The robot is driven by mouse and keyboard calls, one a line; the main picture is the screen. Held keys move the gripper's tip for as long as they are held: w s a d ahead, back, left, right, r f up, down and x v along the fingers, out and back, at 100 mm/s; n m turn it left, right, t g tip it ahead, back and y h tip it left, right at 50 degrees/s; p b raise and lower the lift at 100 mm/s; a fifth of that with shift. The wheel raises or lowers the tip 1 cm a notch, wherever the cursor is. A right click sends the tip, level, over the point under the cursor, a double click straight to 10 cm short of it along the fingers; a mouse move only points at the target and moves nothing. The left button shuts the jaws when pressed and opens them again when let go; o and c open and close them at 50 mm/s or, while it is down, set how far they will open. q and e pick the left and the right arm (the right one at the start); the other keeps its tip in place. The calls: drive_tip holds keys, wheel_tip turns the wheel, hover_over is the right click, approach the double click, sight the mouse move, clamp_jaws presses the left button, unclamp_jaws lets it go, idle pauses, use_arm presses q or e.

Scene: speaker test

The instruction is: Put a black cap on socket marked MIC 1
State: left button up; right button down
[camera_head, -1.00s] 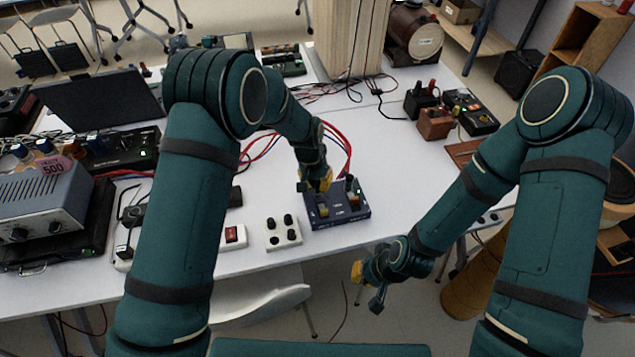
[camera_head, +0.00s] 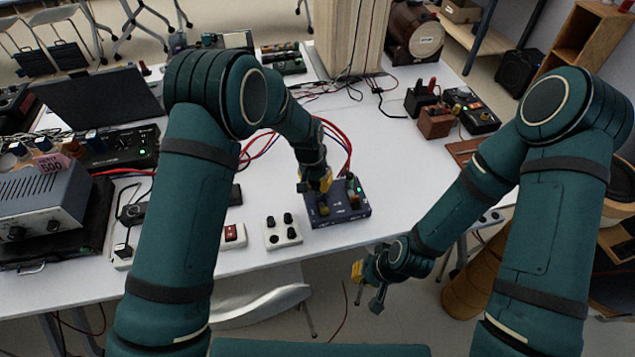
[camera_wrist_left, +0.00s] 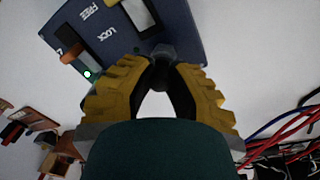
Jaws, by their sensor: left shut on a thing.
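My left gripper (camera_head: 319,187) is over the blue box (camera_head: 345,212), near its back left part. In the left wrist view, its yellow-and-black fingers (camera_wrist_left: 164,62) are closed on a small dark cap (camera_wrist_left: 163,51) beside the edge of the blue box (camera_wrist_left: 180,28). I cannot tell whether the cap touches the box. The white block (camera_head: 283,242) with several black caps (camera_head: 288,218) on it stands left of the box. My right gripper (camera_head: 364,287) is off the table's front edge, fingers apart and empty. The MIC 1 marking cannot be read.
The wrist view shows FREE and LOCK labels and an orange slider (camera_wrist_left: 80,57) on the box. A red switch (camera_head: 231,233) lies left of the white block. Red and blue cables (camera_head: 343,143) run behind the box. White table (camera_head: 400,165) is clear to its right.

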use_arm(q)
drive_tip(key=shift+f, duration=0.4)
drive_tip(key=o, duration=0.8)
drive_tip(key=shift+r, duration=0.15)
drive_tip(key=shift+r+p, duration=2)
drive_tip(key=shift+r, duration=1.7)
